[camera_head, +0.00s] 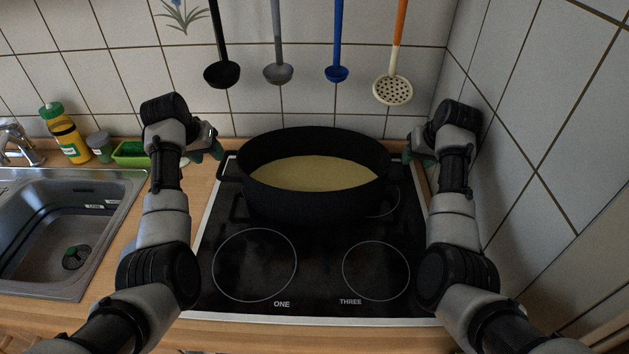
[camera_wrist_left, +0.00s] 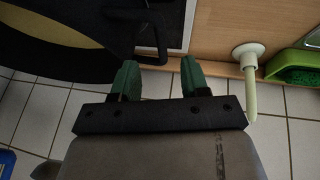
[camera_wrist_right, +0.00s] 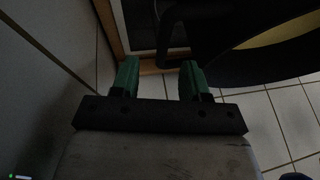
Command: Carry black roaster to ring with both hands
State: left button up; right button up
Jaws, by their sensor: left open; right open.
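The black roaster (camera_head: 315,207) stands on the rear part of the black cooktop (camera_head: 318,262), with a yellowish inside floor. Its left handle shows in the left wrist view (camera_wrist_left: 150,45), just ahead of my open left gripper (camera_wrist_left: 158,77). Its right handle shows in the right wrist view (camera_wrist_right: 163,45), just ahead of my open right gripper (camera_wrist_right: 159,77). In the head view my left gripper (camera_head: 216,150) is beside the roaster's left end and my right gripper (camera_head: 408,154) beside its right end. Ring ONE (camera_head: 254,265) and ring THREE (camera_head: 376,270) are bare.
A sink (camera_head: 65,235) lies left of the cooktop. A yellow bottle (camera_head: 70,142), a small jar (camera_head: 100,147) and a green tray (camera_head: 130,160) stand behind it. Several ladles hang on the back wall. A tiled wall (camera_head: 540,150) closes off the right side.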

aim_at(221, 164)
pick_arm(q)
jog(key=x, duration=0.8)
jog(key=shift+a, duration=0.1)
pick_arm(e)
jog(key=x, duration=0.8)
jog(key=shift+a, duration=0.1)
pick_arm(q)
jog(key=shift+c, duration=0.3)
pick_arm(e)
jog(key=shift+c, duration=0.3)
pick_arm(q)
grip_shut()
pick_arm(e)
jog(key=shift+f, duration=0.1)
grip_shut()
pick_arm(q)
jog(key=shift+f, duration=0.1)
jog(key=shift+w+r, duration=0.15)
jog(key=shift+r, duration=0.15)
pick_arm(e)
jog(key=shift+w+r, duration=0.15)
jog(key=shift+r, duration=0.1)
